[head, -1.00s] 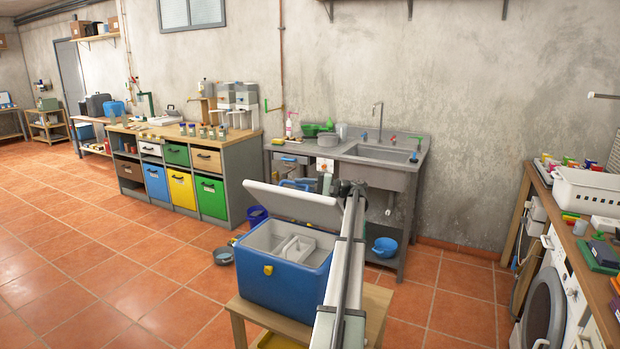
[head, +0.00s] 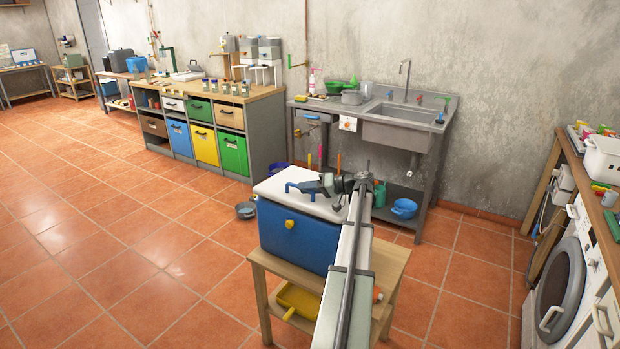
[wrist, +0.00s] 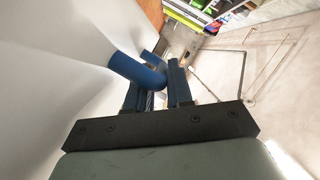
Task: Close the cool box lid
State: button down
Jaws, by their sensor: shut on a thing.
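The blue cool box (head: 297,240) with a yellow latch (head: 290,224) stands on a small wooden table. Its pale lid (head: 285,208) lies about level over the top of the box, and the inside is hidden. Whether the lid's edge is fully seated cannot be told. A blue handle shows at the lid, and in the wrist view the bent blue handle (wrist: 135,70) runs between my fingers beside the white lid surface. My gripper (head: 318,186) is over the lid, shut on the handle.
The wooden table (head: 395,262) has a yellow tray (head: 298,299) on its lower shelf. The sink bench (head: 395,125) stands behind, with a blue bowl (head: 404,208) on its lower shelf. A grey pan (head: 246,210) lies on the floor. Floor to the left is clear.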

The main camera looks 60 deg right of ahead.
jog(key=shift+a+f, duration=0.5)
jog(key=shift+f, duration=0.15)
jog(key=c, duration=1.3)
grip_release()
jog(key=shift+o, duration=1)
jog(key=shift+d, duration=0.1)
jog(key=shift+s+d, duration=0.1)
jog(key=v, duration=1.3)
jog(key=shift+s+r, duration=0.2)
jog(key=shift+s, duration=0.05)
